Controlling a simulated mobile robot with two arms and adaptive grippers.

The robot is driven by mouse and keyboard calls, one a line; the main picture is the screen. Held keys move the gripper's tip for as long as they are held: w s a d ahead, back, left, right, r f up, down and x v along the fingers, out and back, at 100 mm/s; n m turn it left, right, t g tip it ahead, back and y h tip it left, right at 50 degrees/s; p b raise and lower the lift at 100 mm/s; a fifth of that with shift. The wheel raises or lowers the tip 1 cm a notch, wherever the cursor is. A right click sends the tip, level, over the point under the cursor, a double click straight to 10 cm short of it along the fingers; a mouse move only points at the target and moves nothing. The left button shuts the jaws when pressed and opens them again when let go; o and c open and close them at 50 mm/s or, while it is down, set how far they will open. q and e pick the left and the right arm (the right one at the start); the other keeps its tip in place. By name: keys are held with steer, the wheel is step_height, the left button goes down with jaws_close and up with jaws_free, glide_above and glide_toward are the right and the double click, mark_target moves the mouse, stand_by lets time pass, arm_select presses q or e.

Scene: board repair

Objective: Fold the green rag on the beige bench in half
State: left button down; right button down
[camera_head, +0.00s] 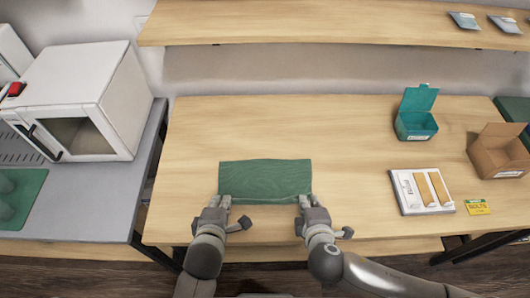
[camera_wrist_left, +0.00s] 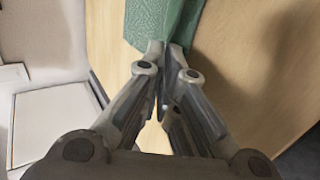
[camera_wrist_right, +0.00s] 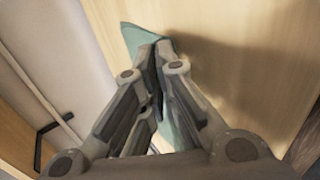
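The green rag (camera_head: 265,176) lies spread as a wide rectangle near the front edge of the beige bench (camera_head: 300,130). My left gripper (camera_head: 224,200) is at its near left corner. In the left wrist view its fingertips (camera_wrist_left: 165,47) are together on the edge of the rag (camera_wrist_left: 160,18). My right gripper (camera_head: 304,200) is at the near right corner. In the right wrist view its fingertips (camera_wrist_right: 157,45) are together, with the rag (camera_wrist_right: 133,36) between and behind them. The fingers hide the pinched corners.
At the right stand an open teal box (camera_head: 416,124), an open cardboard box (camera_head: 498,156), a white tray (camera_head: 408,207) with tan pieces and a yellow card (camera_head: 477,207). A white cabinet (camera_head: 85,95) is at the left. The bench behind the rag is clear.

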arm_select(q)
steer(key=c, duration=1.4)
jaws_free()
arm_select(e)
steer(key=c, duration=1.4)
jaws_free()
